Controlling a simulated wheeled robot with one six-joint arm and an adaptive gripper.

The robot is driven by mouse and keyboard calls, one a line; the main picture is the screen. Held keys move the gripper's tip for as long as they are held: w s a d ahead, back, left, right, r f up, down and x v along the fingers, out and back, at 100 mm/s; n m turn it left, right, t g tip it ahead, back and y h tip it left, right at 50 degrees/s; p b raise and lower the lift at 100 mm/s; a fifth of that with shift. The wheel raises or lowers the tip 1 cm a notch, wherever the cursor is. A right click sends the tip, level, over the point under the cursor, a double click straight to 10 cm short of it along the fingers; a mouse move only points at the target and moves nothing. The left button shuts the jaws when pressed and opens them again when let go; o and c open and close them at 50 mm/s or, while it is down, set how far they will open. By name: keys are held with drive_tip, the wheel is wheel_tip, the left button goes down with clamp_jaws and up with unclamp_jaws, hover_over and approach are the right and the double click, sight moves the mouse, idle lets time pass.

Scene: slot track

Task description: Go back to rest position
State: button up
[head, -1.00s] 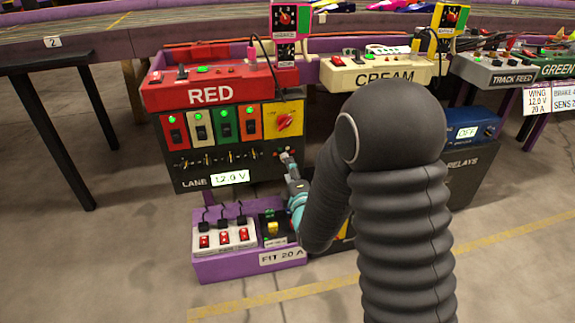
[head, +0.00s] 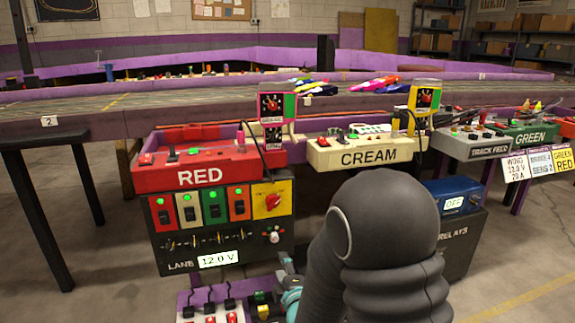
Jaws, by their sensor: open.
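My gripper (head: 284,259) shows only in part, as a small grey end with a teal section behind it, low in the head view. It is just below and right of a small knob (head: 273,237) on the black lower panel of the red lane station (head: 220,180), with a gap in the picture between them. The jaws are open and I see nothing held in them. My dark ribbed arm hides the rest of the gripper side and part of what lies behind it.
A purple box with levers and red switches (head: 210,310) stands low in front. The cream station (head: 365,153), a blue unit reading OFF (head: 455,197) and the green station (head: 530,137) line the track to the right. Open floor (head: 110,270) lies at left.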

drive_tip(key=s+f+m+g+h, duration=0.1)
drive_tip(key=s+f+m+g, duration=0.3)
drive_tip(key=f, duration=0.5)
drive_tip(key=s+d+r+m+g+h+p, duration=0.1)
drive_tip(key=s+d+m+g+h, duration=0.1)
drive_tip(key=s+d+m+g, duration=0.35)
drive_tip(key=s+d+r+m+p, duration=0.3)
drive_tip(key=s+r, duration=0.4)
drive_tip(key=r, duration=0.3)
drive_tip(key=s+d+r+m+h+p, duration=0.1)
drive_tip(key=s+d+r+m+p, duration=0.2)
drive_tip(key=s+r, duration=0.4)
drive_tip(key=s+d+r+m+p, duration=0.3)
drive_tip(key=s+r, duration=0.4)
drive_tip(key=r, duration=0.8)
drive_tip(key=d+m+g, duration=0.1)
drive_tip(key=d, duration=0.1)
drive_tip(key=shift+d+h+p, duration=0.3)
drive_tip(key=shift+d+p, duration=0.05)
